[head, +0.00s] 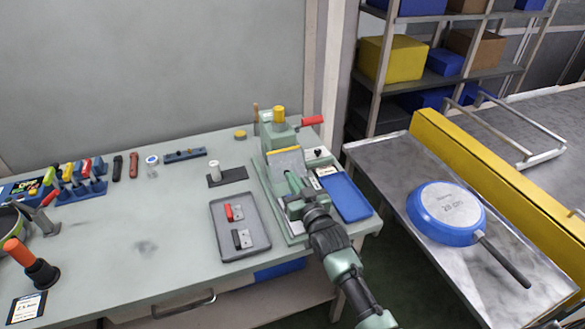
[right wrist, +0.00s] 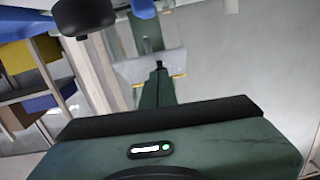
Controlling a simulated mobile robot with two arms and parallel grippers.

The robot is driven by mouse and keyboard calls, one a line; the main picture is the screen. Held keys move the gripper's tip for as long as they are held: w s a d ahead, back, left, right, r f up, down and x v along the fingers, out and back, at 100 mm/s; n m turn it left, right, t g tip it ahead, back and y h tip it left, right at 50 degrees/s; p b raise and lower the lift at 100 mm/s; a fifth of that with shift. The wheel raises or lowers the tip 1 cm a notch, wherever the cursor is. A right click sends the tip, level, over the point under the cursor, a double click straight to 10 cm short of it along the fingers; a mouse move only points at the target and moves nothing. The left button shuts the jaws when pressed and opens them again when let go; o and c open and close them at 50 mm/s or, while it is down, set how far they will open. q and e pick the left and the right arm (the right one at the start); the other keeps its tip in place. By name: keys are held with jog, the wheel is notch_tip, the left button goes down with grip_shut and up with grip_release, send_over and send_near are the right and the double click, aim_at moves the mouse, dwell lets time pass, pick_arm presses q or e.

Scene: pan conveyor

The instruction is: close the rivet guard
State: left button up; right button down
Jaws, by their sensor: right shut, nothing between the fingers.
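The green rivet machine (head: 275,131) stands at the right end of the workbench, with a yellow cap on top and a red-handled lever at its right. The guard (head: 286,163) is a grey, see-through-looking panel with a yellow edge, tilted on the machine's front. My right gripper (head: 291,178) is shut and empty, right in front of the guard; I cannot tell whether it touches. In the right wrist view the shut fingers (right wrist: 158,67) point at the guard panel (right wrist: 135,72). My left gripper is not in view.
A grey tray (head: 219,250) with small red and black parts lies left of my right arm. A blue tray (head: 345,196) lies close at its right. A blue pan (head: 446,212) rests upside down on the conveyor (head: 400,163).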

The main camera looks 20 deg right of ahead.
aim_at(290, 194)
jog(key=shift+w+f+b, duration=0.2)
jog(key=shift+f+b, duration=0.15)
jog(key=shift+f, duration=0.25)
jog(key=shift+w+f+b, duration=0.2)
jog(key=shift+f+b, duration=0.1)
jog(key=shift+f, duration=0.3)
jog(key=shift+w+f+b, duration=0.5)
jog(key=shift+f+b, duration=0.05)
jog(key=shift+f, duration=0.2)
